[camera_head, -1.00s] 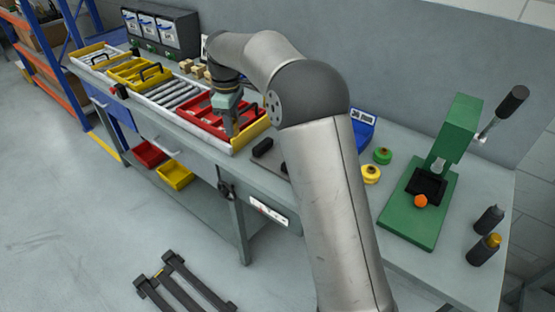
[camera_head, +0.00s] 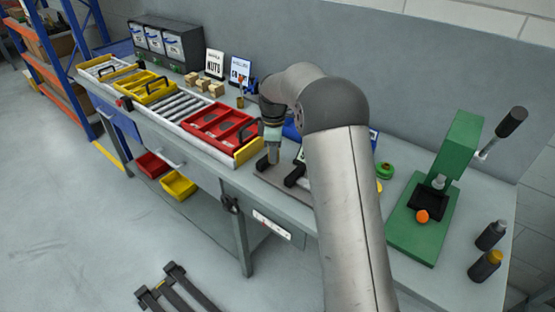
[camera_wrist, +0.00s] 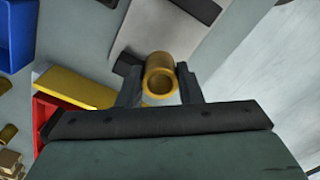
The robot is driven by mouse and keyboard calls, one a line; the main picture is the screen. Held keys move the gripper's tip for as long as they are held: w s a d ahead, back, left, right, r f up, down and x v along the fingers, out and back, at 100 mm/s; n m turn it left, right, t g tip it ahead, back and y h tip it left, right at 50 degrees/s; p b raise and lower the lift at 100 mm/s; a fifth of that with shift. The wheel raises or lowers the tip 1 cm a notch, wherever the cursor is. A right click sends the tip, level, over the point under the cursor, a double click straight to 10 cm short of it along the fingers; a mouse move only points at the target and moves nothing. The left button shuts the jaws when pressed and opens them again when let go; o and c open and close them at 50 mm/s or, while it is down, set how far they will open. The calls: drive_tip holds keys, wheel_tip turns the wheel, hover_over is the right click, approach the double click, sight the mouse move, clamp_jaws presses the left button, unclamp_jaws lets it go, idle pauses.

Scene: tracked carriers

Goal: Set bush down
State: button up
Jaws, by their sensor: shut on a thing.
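The bush (camera_wrist: 160,78) is a short brass-coloured hollow cylinder. In the wrist view it sits between the two dark fingers of my gripper (camera_wrist: 160,88), which is shut on it, with its open bore facing the camera. In the head view my gripper (camera_head: 268,162) points down above the bench, just right of the red tray (camera_head: 212,137). I cannot make out the bush itself there. In the wrist view a light grey plate (camera_wrist: 140,38) lies beyond the bush; the gap between them cannot be judged.
A dark block (camera_head: 294,176) lies close to my gripper. A green press (camera_head: 440,195) with an orange piece (camera_head: 422,216) stands at right, near two dark bottles. A roller track (camera_head: 170,104) with a yellow tray (camera_head: 148,88) runs left. The bench front edge is near.

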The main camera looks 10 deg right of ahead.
sight(278, 161)
drive_tip(key=shift+d+f, duration=0.2)
drive_tip(key=shift+f, duration=0.55)
drive_tip(key=shift+d+f, duration=0.2)
drive_tip(key=shift+f, duration=0.5)
drive_tip(key=shift+d+f, duration=0.2)
drive_tip(key=shift+f, duration=0.55)
drive_tip(key=shift+f, duration=0.15)
drive_tip(key=o, duration=1)
drive_tip(key=shift+o, duration=0.2)
